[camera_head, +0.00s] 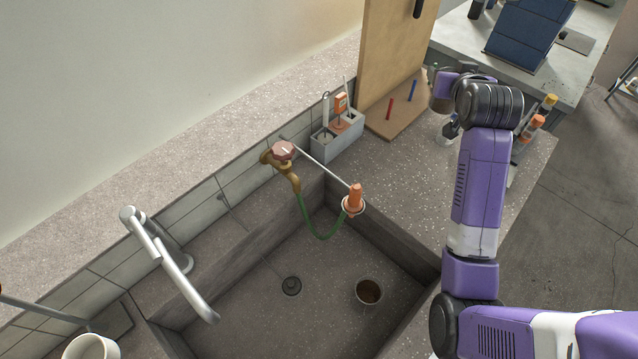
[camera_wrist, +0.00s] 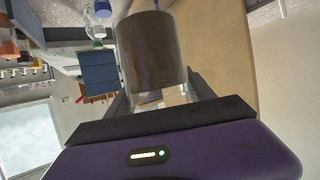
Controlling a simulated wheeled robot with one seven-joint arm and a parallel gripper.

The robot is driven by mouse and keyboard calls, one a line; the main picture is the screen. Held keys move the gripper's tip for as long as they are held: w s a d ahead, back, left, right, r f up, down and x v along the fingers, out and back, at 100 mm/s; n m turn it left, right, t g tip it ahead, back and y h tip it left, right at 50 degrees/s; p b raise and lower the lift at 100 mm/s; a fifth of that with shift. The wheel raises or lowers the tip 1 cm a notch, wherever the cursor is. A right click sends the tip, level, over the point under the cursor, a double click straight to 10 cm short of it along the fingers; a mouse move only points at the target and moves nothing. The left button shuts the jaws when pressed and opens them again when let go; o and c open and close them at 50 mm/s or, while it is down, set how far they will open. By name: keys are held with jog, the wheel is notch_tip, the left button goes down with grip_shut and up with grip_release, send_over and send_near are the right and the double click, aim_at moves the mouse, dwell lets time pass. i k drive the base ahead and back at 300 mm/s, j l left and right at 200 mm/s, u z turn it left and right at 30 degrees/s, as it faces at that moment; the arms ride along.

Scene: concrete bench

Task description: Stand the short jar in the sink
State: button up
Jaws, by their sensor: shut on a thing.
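A short brown-grey jar (camera_wrist: 152,52) fills the middle of the wrist view, between the fingers of my gripper (camera_wrist: 160,95). My gripper is shut on it. In the head view my gripper (camera_head: 451,126) is mostly hidden by my arm, over the bench to the right of the sink. The grey stone sink (camera_head: 250,325) is at the lower middle, left of my gripper and apart from the jar. Whether the jar hangs exactly upright is hard to tell.
A grey caddy (camera_head: 338,137) and pegged wooden board (camera_head: 398,108) stand behind. The sink's left floor is clear.

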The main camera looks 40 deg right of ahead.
aim_at(334, 323)
jog(key=k, duration=1.5)
